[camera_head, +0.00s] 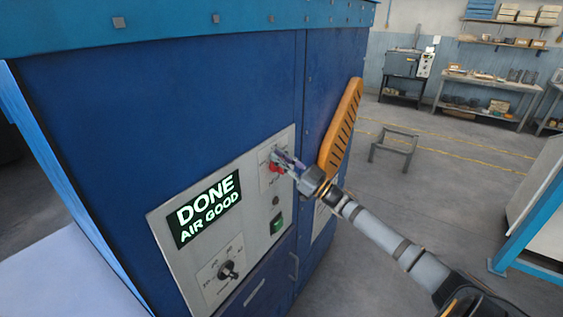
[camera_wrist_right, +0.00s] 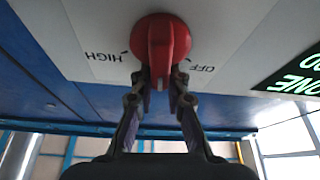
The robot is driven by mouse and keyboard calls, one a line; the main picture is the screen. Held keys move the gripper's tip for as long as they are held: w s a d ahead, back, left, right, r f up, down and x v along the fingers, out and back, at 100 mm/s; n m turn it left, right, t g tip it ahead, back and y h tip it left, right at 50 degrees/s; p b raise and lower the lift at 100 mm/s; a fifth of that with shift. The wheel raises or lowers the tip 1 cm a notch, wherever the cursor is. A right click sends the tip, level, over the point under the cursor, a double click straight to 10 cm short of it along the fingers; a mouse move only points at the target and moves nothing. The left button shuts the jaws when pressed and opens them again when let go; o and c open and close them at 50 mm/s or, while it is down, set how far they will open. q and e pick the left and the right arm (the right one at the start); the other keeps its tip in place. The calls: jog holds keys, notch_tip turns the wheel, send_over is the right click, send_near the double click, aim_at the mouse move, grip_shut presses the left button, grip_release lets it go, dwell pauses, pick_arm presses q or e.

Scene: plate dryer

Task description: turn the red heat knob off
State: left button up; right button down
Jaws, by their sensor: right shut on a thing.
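The red heat knob (camera_head: 274,168) sits on the pale control panel of the blue dryer, partly hidden by my gripper in the head view. In the right wrist view the knob (camera_wrist_right: 160,42) is large, with the HIGH label (camera_wrist_right: 103,58) to its left and the OFF label (camera_wrist_right: 202,69) to its right. Its raised grip bar stands about upright in that view, between the two labels. My right gripper (camera_head: 285,161) is shut on the knob, with a fingertip on each side of the grip bar (camera_wrist_right: 159,77). My left gripper is not in view.
A lit display (camera_head: 205,209) reads DONE AIR GOOD. Below it is a black dial (camera_head: 228,270), and a green switch (camera_head: 277,224) is to the right. An orange slotted handle (camera_head: 341,130) stands out close beside my right gripper.

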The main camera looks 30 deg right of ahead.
aim_at(263, 131)
jog(key=n+g+y+b, duration=0.1)
jog(key=n, duration=0.1)
jog(key=f+n+g+y+b, duration=0.1)
jog(key=n+b, duration=0.1)
jog(key=n, duration=0.1)
jog(key=a+n+b, duration=0.1)
jog(key=n+b, duration=0.1)
jog(key=shift+s+f+n+g+y, duration=0.25)
jog(key=shift+n+g+y, duration=0.15)
jog(key=n+b, duration=0.1)
jog(key=n+g+b, duration=0.1)
jog(key=n, duration=0.1)
jog(key=shift+s+a+f+y, duration=0.1)
jog(key=shift+a+y, duration=0.2)
jog(key=shift+a+f+n+g+b, duration=0.15)
jog(key=shift+n+g+b, duration=0.6)
jog(key=shift+n, duration=0.95)
jog(key=c, duration=1.3)
grip_release()
jog(key=shift+r, duration=0.2)
notch_tip(263, 131, up, 10)
jog(key=shift+f, duration=0.1)
